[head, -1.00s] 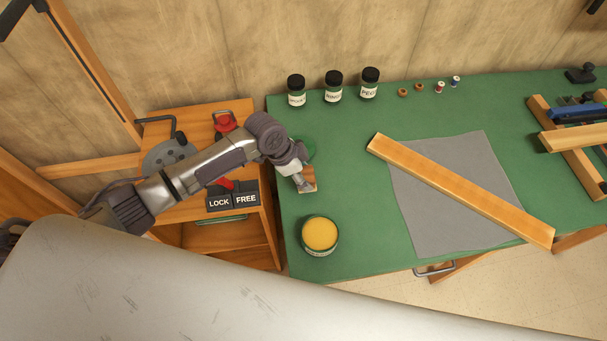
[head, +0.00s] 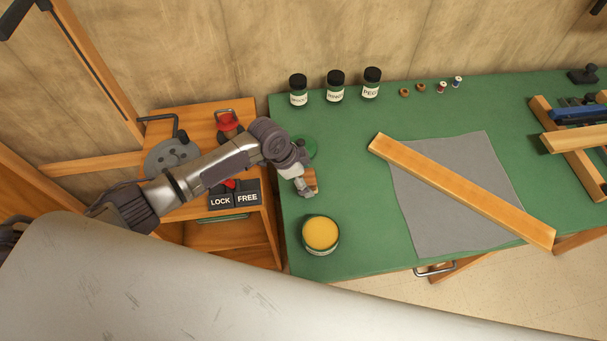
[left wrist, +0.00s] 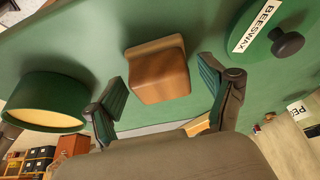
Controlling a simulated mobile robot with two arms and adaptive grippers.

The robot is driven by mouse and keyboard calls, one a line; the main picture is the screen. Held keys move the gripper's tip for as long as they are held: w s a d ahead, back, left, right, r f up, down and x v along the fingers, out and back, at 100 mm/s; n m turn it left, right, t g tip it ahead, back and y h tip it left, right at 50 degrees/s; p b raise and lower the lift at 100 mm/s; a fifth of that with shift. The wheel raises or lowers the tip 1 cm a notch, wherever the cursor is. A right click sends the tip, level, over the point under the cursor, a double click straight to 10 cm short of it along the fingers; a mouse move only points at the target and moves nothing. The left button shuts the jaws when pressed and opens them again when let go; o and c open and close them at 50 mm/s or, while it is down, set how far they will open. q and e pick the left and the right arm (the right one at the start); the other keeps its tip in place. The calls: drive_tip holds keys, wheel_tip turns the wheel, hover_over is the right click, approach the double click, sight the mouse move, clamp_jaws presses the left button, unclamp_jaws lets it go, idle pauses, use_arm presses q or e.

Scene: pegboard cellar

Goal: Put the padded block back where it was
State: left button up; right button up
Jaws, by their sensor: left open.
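The padded block (head: 313,180) is a small brown wooden block resting on the left part of the green bench top. In the left wrist view the block (left wrist: 158,72) sits ahead of and between my spread fingers, with a gap on either side. A paler layer shows along its top edge in that view. My left gripper (head: 304,188) is open at the block and partly hides it in the head view; its green-padded fingers (left wrist: 162,88) show in the left wrist view. My right gripper is not in view.
An open tin of yellow wax (head: 320,234) stands just in front of the block. Its green lid (left wrist: 271,26), labelled BEESWAX, lies behind it. A wooden strip (head: 460,190) crosses a grey cloth (head: 425,225) to the right. Black-capped jars (head: 335,87) stand at the back.

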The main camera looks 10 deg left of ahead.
use_arm(q)
drive_tip(key=b+v, duration=0.1)
drive_tip(key=v, duration=1.1)
drive_tip(key=shift+r, duration=0.2)
